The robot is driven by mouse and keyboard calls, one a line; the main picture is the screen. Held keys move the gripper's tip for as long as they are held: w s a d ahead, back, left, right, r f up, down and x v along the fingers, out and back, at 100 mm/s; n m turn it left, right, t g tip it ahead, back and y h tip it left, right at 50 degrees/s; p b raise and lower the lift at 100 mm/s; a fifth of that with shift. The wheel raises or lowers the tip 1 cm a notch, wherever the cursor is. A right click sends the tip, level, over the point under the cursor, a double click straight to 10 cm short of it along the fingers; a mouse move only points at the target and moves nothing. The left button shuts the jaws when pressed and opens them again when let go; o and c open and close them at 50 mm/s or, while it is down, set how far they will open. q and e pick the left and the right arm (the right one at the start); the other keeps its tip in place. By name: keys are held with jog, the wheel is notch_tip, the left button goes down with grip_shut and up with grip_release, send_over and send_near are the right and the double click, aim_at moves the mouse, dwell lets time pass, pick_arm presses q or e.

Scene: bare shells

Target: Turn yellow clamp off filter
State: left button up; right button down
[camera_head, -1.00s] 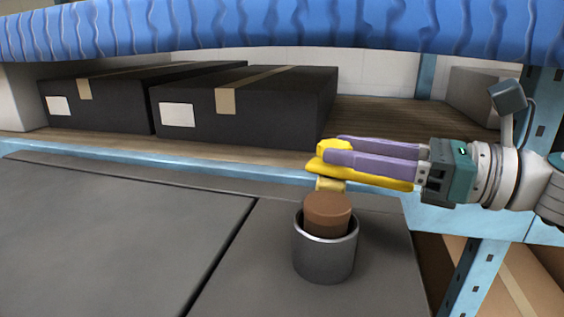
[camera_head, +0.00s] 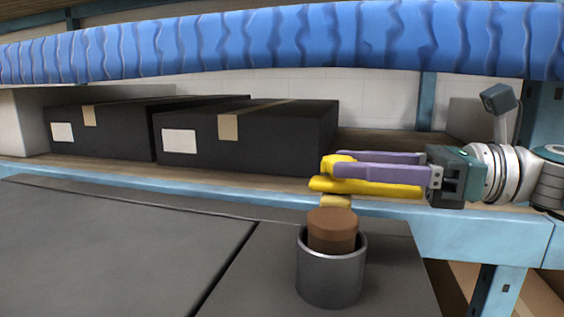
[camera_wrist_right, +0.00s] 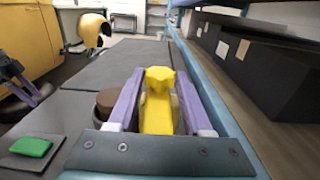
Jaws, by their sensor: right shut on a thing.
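The yellow clamp (camera_head: 378,189) is long and lies roughly level, held between the purple fingers of my right gripper (camera_head: 375,171). It also shows in the right wrist view (camera_wrist_right: 158,105), pointing away between the fingers. A brown cylinder (camera_head: 331,226), which may be the filter, stands upright in a grey metal cup (camera_head: 330,278). A small yellowish piece (camera_head: 336,201) shows between the clamp and the brown top; whether it touches both I cannot tell. Purple fingers at the left edge of the right wrist view look like my left gripper (camera_wrist_right: 14,78); its opening is unclear.
Two black boxes (camera_head: 245,142) with tape and white labels stand on the shelf behind. A blue rail (camera_head: 200,190) edges the grey worktop (camera_head: 110,250). A blue wavy roll (camera_head: 280,42) hangs above. A green block (camera_wrist_right: 31,147) lies at the left in the wrist view.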

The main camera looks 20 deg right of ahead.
jog(key=shift+c, duration=1.6)
grip_release()
jog(key=b+v, duration=0.1)
jog(key=v, duration=0.9)
